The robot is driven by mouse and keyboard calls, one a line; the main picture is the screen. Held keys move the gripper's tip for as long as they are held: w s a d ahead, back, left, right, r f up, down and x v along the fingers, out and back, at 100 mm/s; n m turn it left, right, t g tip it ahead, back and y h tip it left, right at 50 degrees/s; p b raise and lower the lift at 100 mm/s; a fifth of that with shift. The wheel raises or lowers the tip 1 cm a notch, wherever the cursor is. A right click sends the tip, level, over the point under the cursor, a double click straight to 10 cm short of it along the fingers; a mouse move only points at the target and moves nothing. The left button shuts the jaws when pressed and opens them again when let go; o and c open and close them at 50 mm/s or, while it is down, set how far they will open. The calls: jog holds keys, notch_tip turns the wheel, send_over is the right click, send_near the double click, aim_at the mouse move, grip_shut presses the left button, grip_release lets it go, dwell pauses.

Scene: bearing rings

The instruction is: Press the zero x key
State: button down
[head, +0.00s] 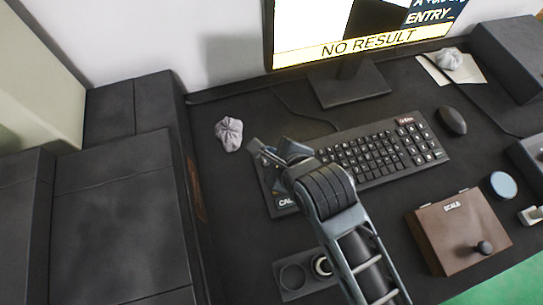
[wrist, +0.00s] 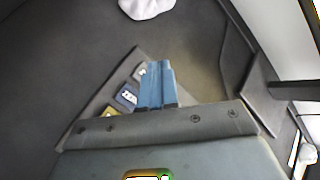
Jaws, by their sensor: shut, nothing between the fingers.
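The dark keyboard (head: 377,152) lies on the desk, with my arm covering part of its left end. In the wrist view its left corner shows a row of special keys: a pale one (wrist: 140,72), a dark blue one with white lettering that looks like "ZERO" (wrist: 127,97), and a yellow one (wrist: 108,112). The lettering is too small to be sure. My gripper (wrist: 157,68) is shut and empty, its blue fingers just right of the dark blue key in that view. In the head view my gripper (head: 268,154) is over the keyboard's left end. I cannot tell whether it touches a key.
A monitor (head: 363,43) reading "NO RESULT" stands behind the keyboard. A crumpled grey lump (head: 229,133) lies to its left. A mouse (head: 452,120) is to the right.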

jog(key=shift+f, duration=0.2)
jog(key=shift+f, duration=0.25)
jog(key=shift+f, duration=0.35)
dwell(0.9)
jog(key=shift+r, duration=0.2)
jog(key=shift+r+p, duration=0.6)
jog(key=shift+p, duration=0.25)
notch_tip(320, 180, up, 5)
jog(key=p, duration=0.5)
